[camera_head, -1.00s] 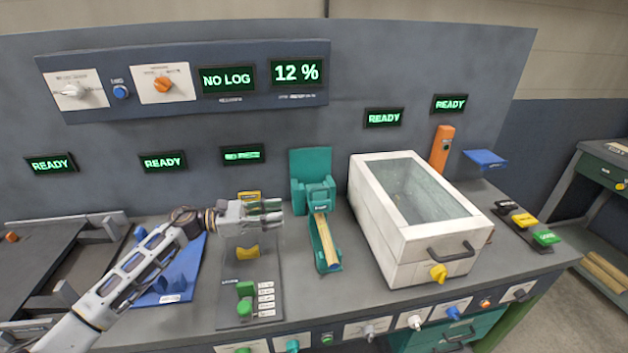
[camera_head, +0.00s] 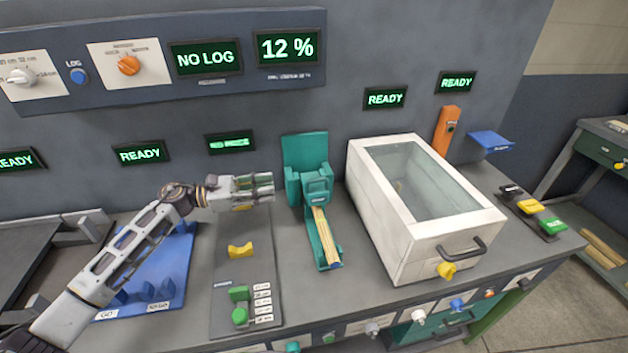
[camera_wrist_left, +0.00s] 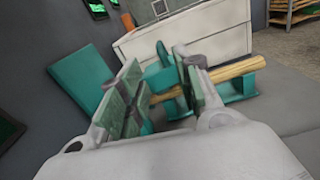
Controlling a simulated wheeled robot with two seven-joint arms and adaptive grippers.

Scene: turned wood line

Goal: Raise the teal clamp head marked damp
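The teal clamp head (camera_head: 317,186) sits at the back of a teal trough, in front of a teal upright block (camera_head: 305,153). I cannot read its label. A pale wooden piece (camera_head: 325,236) lies in the trough, its back end under the clamp head. My left gripper (camera_head: 269,186) is to the left of the clamp head, pointing at it, with a gap between them. In the left wrist view my left gripper (camera_wrist_left: 160,88) is open, and the clamp head (camera_wrist_left: 158,76) shows beyond and between its fingers. My right gripper is in neither view.
A white box with a glass lid (camera_head: 375,215) stands close to the right of the trough. A dark plate with a yellow cradle (camera_head: 240,250) and green knobs lies left of it. A blue gauge stand (camera_head: 160,285) is behind my left arm. Panel displays read NO LOG, 12 % and READY.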

